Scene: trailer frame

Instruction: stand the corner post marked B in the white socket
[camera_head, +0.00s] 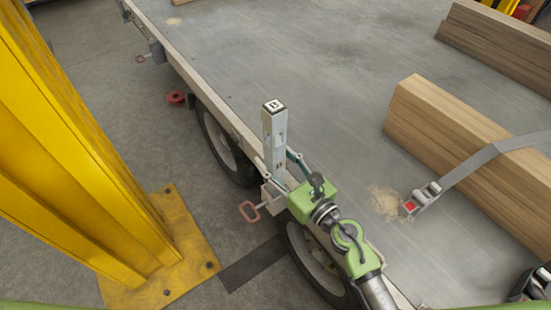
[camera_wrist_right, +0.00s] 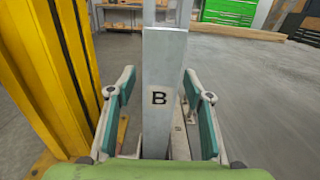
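The grey metal corner post (camera_head: 275,145) stands about upright at the trailer's near side edge, with a marked label on its top. In the right wrist view the post (camera_wrist_right: 161,75) shows a black B on its face. Its foot is at a pale, whitish socket (camera_head: 271,194) on the trailer edge; how deep it sits is hidden. My right gripper (camera_head: 280,168) is around the lower post. In the wrist view its two teal-padded fingers (camera_wrist_right: 160,112) are spread, one on each side, with gaps to the post. My left gripper is not in view.
A yellow column (camera_head: 85,150) with a bolted base plate stands at the left. The trailer bed (camera_head: 300,60) carries stacked timber (camera_head: 460,140) with a grey strap (camera_head: 480,160) and buckle. A red-handled pin (camera_head: 250,211) sticks out beside the socket. Wheels lie below the edge.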

